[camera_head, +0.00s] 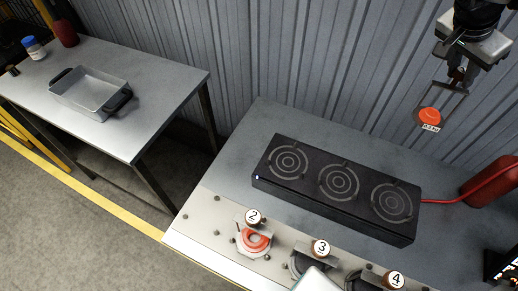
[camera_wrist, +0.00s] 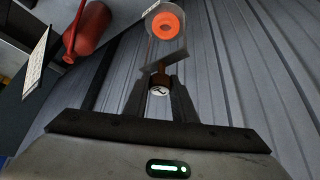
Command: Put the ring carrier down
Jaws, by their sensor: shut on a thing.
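My gripper (camera_wrist: 159,85) is shut on the ring carrier's brown knob (camera_wrist: 160,80), which has a white marked top. Beyond the knob, the carrier's flat grey plate (camera_wrist: 165,65) and a round pale part with an orange ring (camera_wrist: 166,26) show in the wrist view. In the head view my gripper (camera_head: 448,98) is at the upper right, in the air above the grey table, with the orange part (camera_head: 430,115) and a small white label below it. The carrier's other parts are too small to make out there.
A black block (camera_head: 335,187) with three ringed round pads lies on the grey table (camera_head: 240,150). Knobs marked 2 (camera_head: 253,217), 3 (camera_head: 320,248) and 4 (camera_head: 394,280) stand along the front. A red cylinder (camera_head: 488,185) is at right. A grey tray (camera_head: 90,92) sits on the left table.

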